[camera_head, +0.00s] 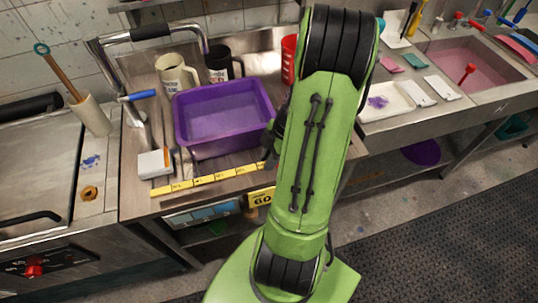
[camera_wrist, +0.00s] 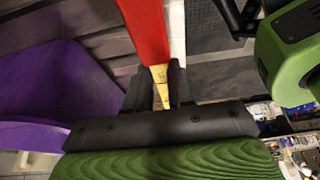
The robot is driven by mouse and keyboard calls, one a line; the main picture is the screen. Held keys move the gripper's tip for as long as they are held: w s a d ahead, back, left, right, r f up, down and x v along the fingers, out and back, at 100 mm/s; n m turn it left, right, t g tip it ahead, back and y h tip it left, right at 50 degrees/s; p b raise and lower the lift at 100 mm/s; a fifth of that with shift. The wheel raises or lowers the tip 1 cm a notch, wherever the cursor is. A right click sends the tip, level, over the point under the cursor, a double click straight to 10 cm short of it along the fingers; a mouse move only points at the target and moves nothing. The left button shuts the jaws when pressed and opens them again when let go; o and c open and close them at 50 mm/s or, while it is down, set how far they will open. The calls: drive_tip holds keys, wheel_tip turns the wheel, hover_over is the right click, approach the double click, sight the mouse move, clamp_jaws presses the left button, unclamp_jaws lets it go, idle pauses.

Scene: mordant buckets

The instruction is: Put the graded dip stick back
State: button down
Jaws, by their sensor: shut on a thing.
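The graded dip stick (camera_wrist: 162,92) is between the two black fingers of my gripper (camera_wrist: 160,88) in the wrist view. Its part at the fingers is yellow with dark marks, and a wide red part runs up from there to the top edge. The tub fills the left of the wrist view (camera_wrist: 50,80).
Two mugs, cream (camera_head: 175,78) and black (camera_head: 222,66), stand behind the tub. A red container (camera_head: 289,60) is partly behind my arm. Left are a white box (camera_head: 153,165), a curved metal tap (camera_head: 130,98) and a cream holder (camera_head: 92,116) with a wooden-handled tool. A sink (camera_head: 470,70) is at right.

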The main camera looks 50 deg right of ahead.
wheel_tip(320, 180, down, 3)
drive_tip(key=shift+s+r+b, duration=0.1)
drive_tip(key=shift+r+b, duration=0.05)
drive_tip(key=shift+b, duration=0.8)
drive_tip(key=shift+r, duration=0.1)
drive_tip(key=c, duration=0.9)
unclamp_jaws()
drive_tip(key=p+v, duration=0.3)
drive_tip(key=v, duration=1.3)
drive_tip(key=shift+p, duration=0.35)
